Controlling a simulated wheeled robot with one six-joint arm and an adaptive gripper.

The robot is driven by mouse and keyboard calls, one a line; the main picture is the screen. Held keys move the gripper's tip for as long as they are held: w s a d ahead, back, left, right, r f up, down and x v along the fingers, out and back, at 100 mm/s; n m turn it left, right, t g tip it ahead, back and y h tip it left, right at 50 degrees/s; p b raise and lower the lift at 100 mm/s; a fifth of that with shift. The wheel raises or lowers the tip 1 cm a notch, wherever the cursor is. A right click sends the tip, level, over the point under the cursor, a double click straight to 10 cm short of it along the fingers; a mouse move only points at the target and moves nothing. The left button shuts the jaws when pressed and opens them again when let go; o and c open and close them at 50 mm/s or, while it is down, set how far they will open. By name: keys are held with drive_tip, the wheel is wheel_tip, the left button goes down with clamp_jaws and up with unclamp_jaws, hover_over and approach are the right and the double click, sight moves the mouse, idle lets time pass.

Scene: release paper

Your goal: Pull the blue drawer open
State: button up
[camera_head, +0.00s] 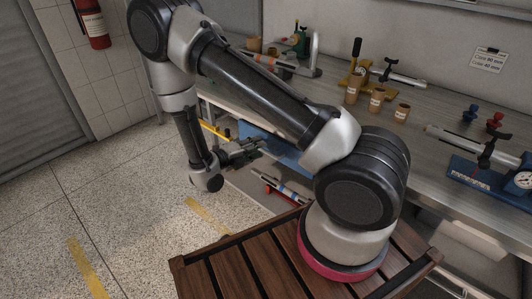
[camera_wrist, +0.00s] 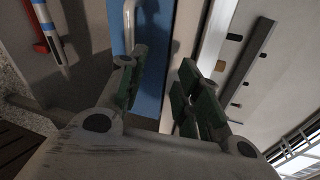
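The blue drawer (camera_head: 284,153) shows as a blue front under the workbench in the head view, partly hidden by my arm and gripper. In the wrist view the blue front (camera_wrist: 153,75) runs up the middle of the picture. A pale bar handle (camera_wrist: 129,18) stands along its left side. My gripper (camera_wrist: 162,66) is open, with green-padded fingers apart and nothing seen held between them. The left finger overlaps the handle's lower end; I cannot tell whether they touch. In the head view my gripper (camera_head: 259,147) is close in front of the blue front.
The workbench (camera_head: 425,110) above carries wooden cups (camera_head: 376,100), tools and a blue-based gauge (camera_head: 480,175). A red, white and blue tube (camera_head: 288,192) lies below the drawer. Speckled floor (camera_head: 130,190) is open at left. A fire extinguisher (camera_head: 94,25) hangs on the wall.

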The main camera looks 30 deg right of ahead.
sight(266, 151)
drive_tip(key=d+f+n, duration=0.1)
drive_tip(key=d+f, duration=0.1)
drive_tip(key=w+d+f+n, duration=0.1)
drive_tip(key=f, duration=0.1)
drive_tip(key=w+d+f+n+t, duration=0.1)
drive_tip(key=d+f, duration=0.1)
drive_tip(key=shift+w+d, duration=0.2)
drive_tip(key=shift+d, duration=0.15)
clamp_jaws()
